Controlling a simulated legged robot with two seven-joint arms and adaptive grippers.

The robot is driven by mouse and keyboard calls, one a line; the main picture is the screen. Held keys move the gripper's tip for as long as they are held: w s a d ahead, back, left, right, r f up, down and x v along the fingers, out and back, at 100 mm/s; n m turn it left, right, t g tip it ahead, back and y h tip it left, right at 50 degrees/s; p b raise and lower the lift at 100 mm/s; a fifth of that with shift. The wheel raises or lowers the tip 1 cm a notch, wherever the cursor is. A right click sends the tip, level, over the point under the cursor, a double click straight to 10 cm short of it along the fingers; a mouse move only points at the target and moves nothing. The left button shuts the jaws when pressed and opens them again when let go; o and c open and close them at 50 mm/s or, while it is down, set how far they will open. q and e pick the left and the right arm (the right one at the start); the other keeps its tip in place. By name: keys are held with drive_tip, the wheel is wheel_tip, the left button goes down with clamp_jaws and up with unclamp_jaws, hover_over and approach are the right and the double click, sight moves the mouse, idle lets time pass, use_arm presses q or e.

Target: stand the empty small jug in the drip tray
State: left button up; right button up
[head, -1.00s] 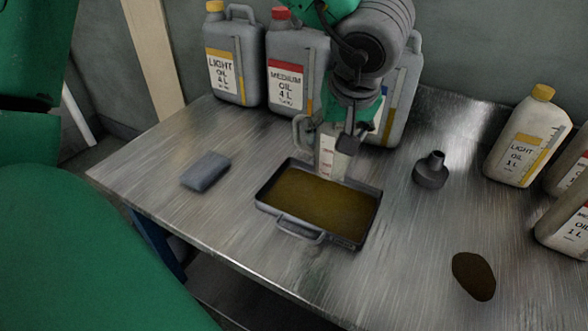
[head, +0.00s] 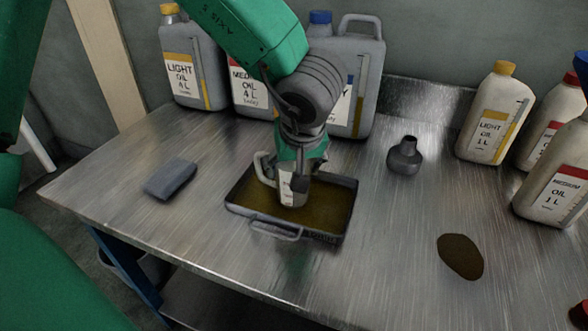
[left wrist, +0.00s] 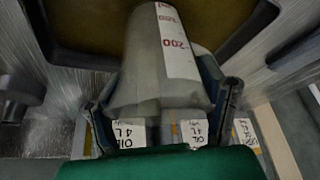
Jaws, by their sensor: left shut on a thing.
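The small jug (head: 287,190) is a pale, translucent measuring jug with red scale marks and a grey handle at its left. It is over the drip tray (head: 264,230), its lower end within the tray's outline; whether it touches the tray floor I cannot tell. My left gripper (head: 298,172) is shut on the jug from above and behind, hiding part of it. In the left wrist view the jug (left wrist: 158,60) fills the space between the fingers. The tray is dark grey, with brownish oil-coloured bottom and a front handle. My right gripper is not in view.
A grey sponge-like block (head: 170,180) lies left of the tray. A dark funnel-like piece (head: 404,157) stands to the right, with a brown oil spot (head: 460,256) in front. Large canisters (head: 360,70) line the back; 1 L bottles (head: 492,115) stand at right.

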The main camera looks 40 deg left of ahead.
use_arm(q)
drive_tip(key=shift+d, duration=0.1)
drive_tip(key=o, duration=1.3)
drive_tip(key=shift+c, duration=0.2)
drive_tip(key=shift+r, duration=0.1)
drive_tip(key=shift+s+d+r, duration=0.1)
drive_tip(key=shift+d+r, duration=0.05)
drive_tip(key=shift+r, duration=0.2)
drive_tip(key=p+v, duration=0.4)
drive_tip(key=v, duration=0.7)
drive_tip(key=shift+r, duration=0.15)
